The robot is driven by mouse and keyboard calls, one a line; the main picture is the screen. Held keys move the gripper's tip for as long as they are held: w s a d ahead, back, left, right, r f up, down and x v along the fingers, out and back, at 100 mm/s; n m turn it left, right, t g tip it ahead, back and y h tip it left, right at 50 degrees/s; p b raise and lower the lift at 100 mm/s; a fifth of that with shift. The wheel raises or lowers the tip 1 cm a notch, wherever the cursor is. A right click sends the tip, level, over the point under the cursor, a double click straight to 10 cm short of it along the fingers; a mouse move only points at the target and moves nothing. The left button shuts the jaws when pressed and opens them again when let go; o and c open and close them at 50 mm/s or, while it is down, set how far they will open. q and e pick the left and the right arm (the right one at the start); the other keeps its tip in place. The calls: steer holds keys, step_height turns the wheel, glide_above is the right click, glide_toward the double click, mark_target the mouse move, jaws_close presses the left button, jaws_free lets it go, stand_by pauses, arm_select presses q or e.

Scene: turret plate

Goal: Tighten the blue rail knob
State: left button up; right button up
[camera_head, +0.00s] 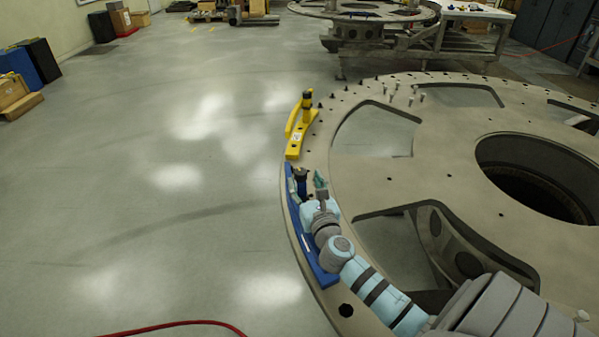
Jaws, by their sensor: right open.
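The blue rail (311,250) lies along the near-left rim of the big round turret plate (375,176). Its dark knob (300,174) stands upright at the rail's far end. My right gripper (312,186) is open over the rail, close beside the knob on its near right side. I cannot tell whether a finger touches the knob. My right gripper and wrist hide part of the rail's middle. My left gripper is not in view.
A yellow rail (294,148) with its own black-topped knob (307,99) sits farther along the rim. The plate has large cut-outs and a dark central hole (535,178). Open floor lies left, with a red cable (190,323) at the bottom. Boxes (14,92) stand far left.

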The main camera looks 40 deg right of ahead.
mark_target(300, 176)
steer(key=x, duration=0.5)
steer(key=shift+w+b, duration=0.1)
steer(key=shift+b, duration=0.2)
steer(key=c, duration=1.2)
steer(key=shift+a+m+g+h, duration=0.1)
steer(key=shift+m+g+h, duration=0.5)
steer(key=shift+h, duration=0.4)
steer(key=shift+m+g+h+b, duration=0.4)
steer(key=shift+m+g+h, duration=0.1)
steer(key=shift+m+h, duration=0.35)
steer(key=o, duration=1.2)
